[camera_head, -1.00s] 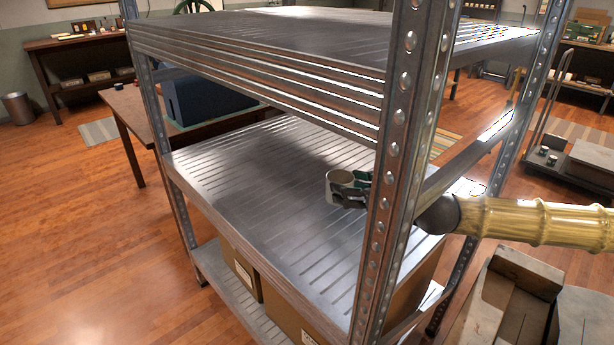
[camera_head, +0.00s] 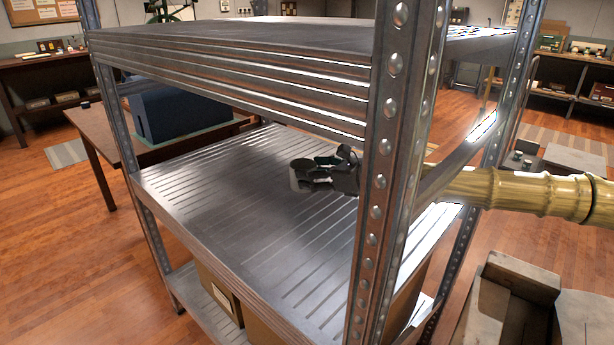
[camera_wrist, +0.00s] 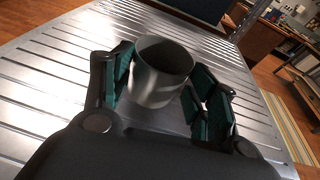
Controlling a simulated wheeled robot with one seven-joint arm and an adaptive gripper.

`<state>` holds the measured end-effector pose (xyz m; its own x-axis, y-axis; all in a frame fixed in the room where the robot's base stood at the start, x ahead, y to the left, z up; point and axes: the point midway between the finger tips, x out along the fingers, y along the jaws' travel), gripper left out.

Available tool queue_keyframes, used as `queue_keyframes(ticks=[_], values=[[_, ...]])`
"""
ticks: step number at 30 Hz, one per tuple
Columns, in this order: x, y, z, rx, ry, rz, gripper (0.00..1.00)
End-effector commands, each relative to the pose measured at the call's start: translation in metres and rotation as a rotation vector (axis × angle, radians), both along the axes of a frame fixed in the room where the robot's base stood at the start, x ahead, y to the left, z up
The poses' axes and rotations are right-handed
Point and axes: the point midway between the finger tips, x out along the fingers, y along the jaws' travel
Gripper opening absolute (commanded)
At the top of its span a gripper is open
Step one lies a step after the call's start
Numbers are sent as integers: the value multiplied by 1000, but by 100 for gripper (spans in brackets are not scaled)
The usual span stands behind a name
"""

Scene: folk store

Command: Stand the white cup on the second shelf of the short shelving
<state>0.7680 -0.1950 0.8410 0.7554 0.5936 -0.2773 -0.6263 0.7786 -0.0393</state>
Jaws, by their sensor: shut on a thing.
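The white cup (camera_wrist: 160,72) is upright between the green finger pads of my gripper (camera_wrist: 160,85) in the wrist view. My gripper is shut on the cup. In the head view my gripper (camera_head: 318,170) reaches in from the right, over the middle shelf (camera_head: 210,185) of the metal shelving.
The shelf around the cup is bare. A perforated upright post (camera_head: 385,150) stands close in front of my arm, and the top shelf (camera_head: 240,65) lies above. Cardboard boxes (camera_head: 215,292) stand on the bottom shelf. A blue box (camera_head: 185,105) rests on a table behind.

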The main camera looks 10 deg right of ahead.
Motion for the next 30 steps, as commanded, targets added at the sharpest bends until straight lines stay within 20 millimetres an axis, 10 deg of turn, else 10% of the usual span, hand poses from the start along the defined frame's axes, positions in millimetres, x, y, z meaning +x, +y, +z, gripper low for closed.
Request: queue_keyframes(ticks=[10,30], values=[[58,2,-5,0,0,-2,33],[72,1,-43,0,1,-3,33]])
